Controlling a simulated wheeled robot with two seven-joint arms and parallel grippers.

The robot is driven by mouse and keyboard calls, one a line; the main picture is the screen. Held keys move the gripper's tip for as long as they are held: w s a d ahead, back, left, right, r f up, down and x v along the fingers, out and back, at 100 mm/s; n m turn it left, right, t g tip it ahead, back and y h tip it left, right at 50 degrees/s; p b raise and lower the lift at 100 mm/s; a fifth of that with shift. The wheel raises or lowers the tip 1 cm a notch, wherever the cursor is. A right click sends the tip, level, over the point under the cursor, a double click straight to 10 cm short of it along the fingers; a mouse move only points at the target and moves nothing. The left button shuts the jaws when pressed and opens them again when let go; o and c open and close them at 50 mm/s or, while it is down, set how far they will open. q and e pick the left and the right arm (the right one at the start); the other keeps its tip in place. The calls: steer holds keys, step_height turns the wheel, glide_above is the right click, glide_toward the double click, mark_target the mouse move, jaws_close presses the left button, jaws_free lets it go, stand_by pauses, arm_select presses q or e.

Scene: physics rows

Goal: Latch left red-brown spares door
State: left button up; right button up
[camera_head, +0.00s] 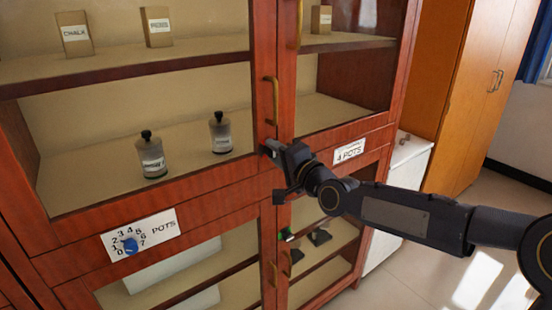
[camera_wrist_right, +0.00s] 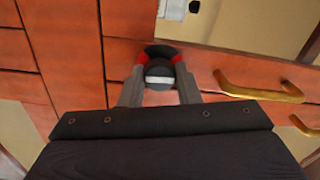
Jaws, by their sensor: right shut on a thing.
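The left red-brown spares door (camera_head: 262,60) is the upper glazed door, with a brass handle (camera_head: 271,98) near its right edge. It looks closed, roughly level with the door beside it. A small round dark knob with a pale band (camera_wrist_right: 158,70) sits on the wood; it shows between my fingers in the right wrist view. My right gripper (camera_head: 270,149) is just below the brass handle, and its two fingers (camera_wrist_right: 158,82) are shut on the knob. The head view hides the knob behind the gripper. My left gripper is not in view.
The right upper door has its own brass handle (camera_head: 299,24). Two jars (camera_head: 151,157) and small boxes (camera_head: 74,36) stand on shelves behind glass. A white unit (camera_head: 408,165) stands to the right.

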steer(key=shift+m, duration=0.5)
steer(key=o, duration=1)
steer(key=shift+c, duration=0.2)
steer(key=b+v, duration=0.1)
steer(key=v, duration=0.7)
steer(key=shift+b, duration=0.4)
